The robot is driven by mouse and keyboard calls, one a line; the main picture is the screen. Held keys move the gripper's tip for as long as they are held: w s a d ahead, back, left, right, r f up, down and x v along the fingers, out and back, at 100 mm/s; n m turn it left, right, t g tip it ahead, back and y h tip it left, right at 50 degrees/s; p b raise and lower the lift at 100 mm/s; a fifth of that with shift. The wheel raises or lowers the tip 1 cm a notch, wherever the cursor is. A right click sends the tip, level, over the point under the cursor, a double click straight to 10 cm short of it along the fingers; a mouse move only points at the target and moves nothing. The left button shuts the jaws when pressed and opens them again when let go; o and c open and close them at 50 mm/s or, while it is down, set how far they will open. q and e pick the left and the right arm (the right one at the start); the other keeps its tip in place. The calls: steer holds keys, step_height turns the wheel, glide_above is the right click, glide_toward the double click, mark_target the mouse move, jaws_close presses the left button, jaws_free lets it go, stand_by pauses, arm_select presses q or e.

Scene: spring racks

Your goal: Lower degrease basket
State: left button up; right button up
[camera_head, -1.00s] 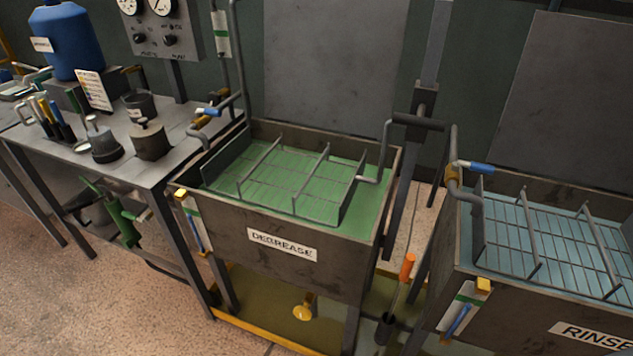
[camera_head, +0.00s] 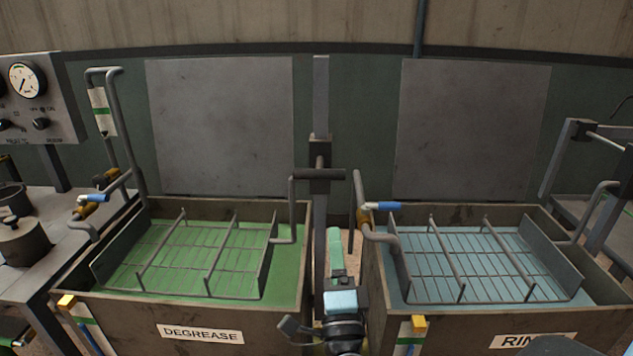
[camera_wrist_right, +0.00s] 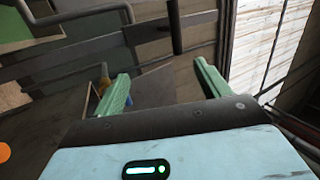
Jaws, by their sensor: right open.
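The degrease basket (camera_head: 190,262) is a grey wire rack lying in the green liquid of the degrease tank (camera_head: 150,310), labelled DEGREASE. A bent grey rod rises from its right side to a dark crossbar (camera_head: 320,174) on a vertical post between the tanks. My right gripper (camera_head: 335,240), with green fingers and a pale blue body, is in front of that post, below the crossbar. In the right wrist view its fingers (camera_wrist_right: 160,78) are apart with nothing held between them. My left gripper is out of view.
The rinse tank (camera_head: 590,322) with its own rack (camera_head: 470,265) in bluish liquid stands to the right. Pipes with blue-handled valves (camera_head: 383,206) rise at the tank edges. A bench with pots (camera_head: 22,242) is at the left. The gap between the tanks is narrow.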

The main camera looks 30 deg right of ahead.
mark_target(319, 177)
steer(key=w+r+m+g, duration=0.1)
steer(key=w+r+m, duration=0.1)
steer(key=r+m, duration=0.1)
steer(key=w+r+m+g+b, duration=0.1)
steer(key=w+r+m+g, duration=0.1)
steer(key=m, duration=0.4)
steer(key=w+d+r+m+g, duration=0.1)
steer(key=w+r+m+g, duration=0.1)
steer(key=r+m, duration=0.2)
steer(key=shift+w+r, duration=0.1)
steer(key=shift+w, duration=0.3)
steer(key=shift+w+a+r+y, duration=0.15)
steer(key=shift+a+r+y, duration=0.15)
steer(key=shift+y, duration=0.1)
steer(key=x, duration=0.6)
steer(key=shift+w+d+f, duration=0.1)
steer(key=shift+w+d, duration=0.1)
steer(key=shift+d, duration=0.05)
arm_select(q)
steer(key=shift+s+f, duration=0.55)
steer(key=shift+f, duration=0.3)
arm_select(e)
steer(key=shift+w+d, duration=0.3)
steer(key=shift+w, duration=0.25)
